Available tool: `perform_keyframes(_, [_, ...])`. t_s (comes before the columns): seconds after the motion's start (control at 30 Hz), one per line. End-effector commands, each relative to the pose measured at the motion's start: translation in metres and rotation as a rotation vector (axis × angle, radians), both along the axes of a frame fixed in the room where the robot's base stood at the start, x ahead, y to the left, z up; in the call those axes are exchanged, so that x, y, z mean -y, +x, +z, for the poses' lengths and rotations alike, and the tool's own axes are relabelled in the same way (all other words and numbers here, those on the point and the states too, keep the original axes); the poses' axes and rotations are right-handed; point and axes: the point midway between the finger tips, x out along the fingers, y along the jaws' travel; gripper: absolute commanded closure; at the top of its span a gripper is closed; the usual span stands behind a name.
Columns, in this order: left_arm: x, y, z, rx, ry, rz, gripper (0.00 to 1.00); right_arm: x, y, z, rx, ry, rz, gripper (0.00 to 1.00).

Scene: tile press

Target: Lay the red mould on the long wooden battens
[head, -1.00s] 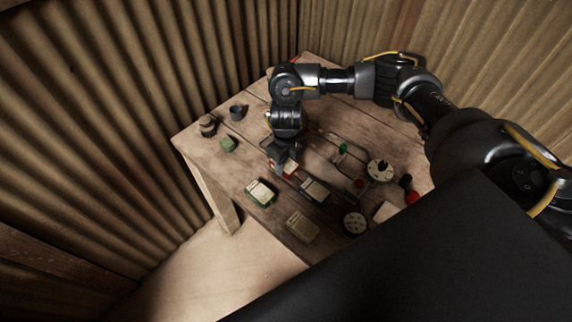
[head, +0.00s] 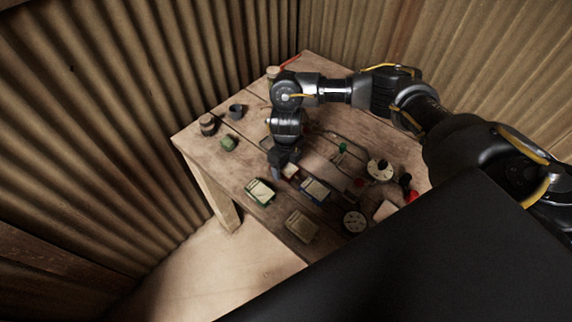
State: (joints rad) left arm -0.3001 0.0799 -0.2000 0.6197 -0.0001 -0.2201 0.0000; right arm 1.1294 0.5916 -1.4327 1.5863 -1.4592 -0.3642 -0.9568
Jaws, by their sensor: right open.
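A small cream-topped block with reddish edges (head: 290,170), which looks like the red mould, lies on the wooden table just right of my right gripper. My right gripper (head: 281,171) is open, points down and is low over the table beside this block; its fingertips are small and dark, so I cannot tell whether they touch it. The arm and gripper hide part of the table behind. I cannot clearly make out the long wooden battens. My left gripper is not in view.
Nearby are a green-edged mould (head: 260,192), a blue-edged mould (head: 314,190) and a tan mould (head: 301,226). A round white-topped item (head: 380,169), a dark dial (head: 354,221), a green block (head: 228,143) and dark cups (head: 236,111) stand around.

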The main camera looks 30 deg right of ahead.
Motion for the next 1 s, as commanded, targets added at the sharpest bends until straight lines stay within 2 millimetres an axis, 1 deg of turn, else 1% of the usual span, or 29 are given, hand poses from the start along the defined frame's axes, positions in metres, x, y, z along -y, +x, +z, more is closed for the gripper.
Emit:
perform_keyframes(0.17, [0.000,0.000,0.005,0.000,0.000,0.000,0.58,0.000,0.001,0.007,0.002,0.000,0.001,0.30])
perform_keyframes(0.23, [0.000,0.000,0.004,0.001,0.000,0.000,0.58,0.000,0.002,0.015,0.005,0.000,0.001,0.30])
perform_keyframes(0.37, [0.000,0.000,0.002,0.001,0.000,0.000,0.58,0.000,0.003,0.040,0.009,0.000,0.004,0.30])
perform_keyframes(0.5, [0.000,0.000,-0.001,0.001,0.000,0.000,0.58,0.000,0.002,0.068,0.008,-0.001,0.003,0.30])
perform_keyframes(0.7, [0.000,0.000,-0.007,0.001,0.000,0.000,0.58,0.000,0.001,0.101,0.003,-0.001,0.002,0.30])
perform_keyframes(0.83, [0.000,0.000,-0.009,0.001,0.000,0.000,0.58,0.000,0.001,0.115,0.003,0.000,0.000,0.30])
perform_keyframes(1.0, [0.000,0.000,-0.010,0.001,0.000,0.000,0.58,0.000,0.000,0.123,0.000,-0.001,0.000,0.30])
